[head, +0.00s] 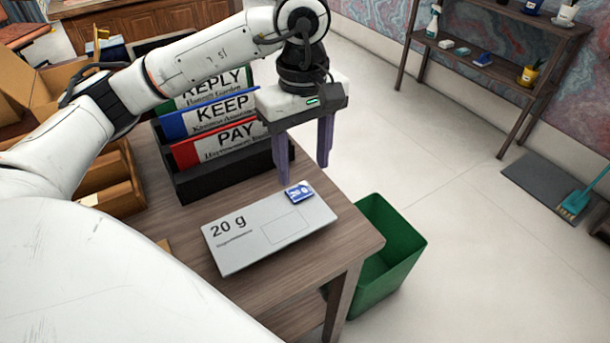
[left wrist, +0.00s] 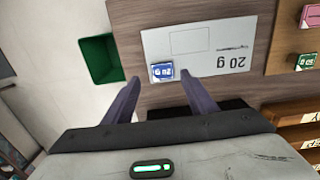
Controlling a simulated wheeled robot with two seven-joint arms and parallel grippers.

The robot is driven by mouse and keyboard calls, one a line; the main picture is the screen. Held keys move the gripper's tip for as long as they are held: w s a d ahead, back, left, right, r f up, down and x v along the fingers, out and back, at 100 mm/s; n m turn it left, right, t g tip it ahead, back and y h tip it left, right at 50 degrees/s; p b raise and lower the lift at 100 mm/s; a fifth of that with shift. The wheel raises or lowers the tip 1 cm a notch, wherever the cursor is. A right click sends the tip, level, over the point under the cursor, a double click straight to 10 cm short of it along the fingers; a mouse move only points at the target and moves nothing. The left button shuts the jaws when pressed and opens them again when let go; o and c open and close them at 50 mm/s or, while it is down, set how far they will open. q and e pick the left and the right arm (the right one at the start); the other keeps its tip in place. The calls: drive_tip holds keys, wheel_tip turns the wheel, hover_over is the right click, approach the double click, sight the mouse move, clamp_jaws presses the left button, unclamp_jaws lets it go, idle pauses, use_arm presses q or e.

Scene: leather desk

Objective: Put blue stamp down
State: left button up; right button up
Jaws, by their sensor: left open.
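The blue stamp (head: 299,192) lies flat on the upper right corner of a pale grey envelope marked "20 g" (head: 240,252), which rests on the wooden desk. In the left wrist view the stamp (left wrist: 162,71) lies just beyond and between the fingertips, on the envelope (left wrist: 205,50). My left gripper (head: 303,172) is open and empty above the desk edge, with its fingers pointing down and apart from the stamp. It also shows in the left wrist view (left wrist: 157,82). My right gripper is not in view.
A black rack (head: 230,172) with REPLY, KEEP and PAY folders stands behind the envelope, close to my left gripper. A green bin (head: 395,245) stands on the floor right of the desk.

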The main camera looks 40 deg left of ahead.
use_arm(q)
wheel_tip(320, 180, up, 6)
drive_tip(key=shift+p, duration=0.4)
idle(0.3)
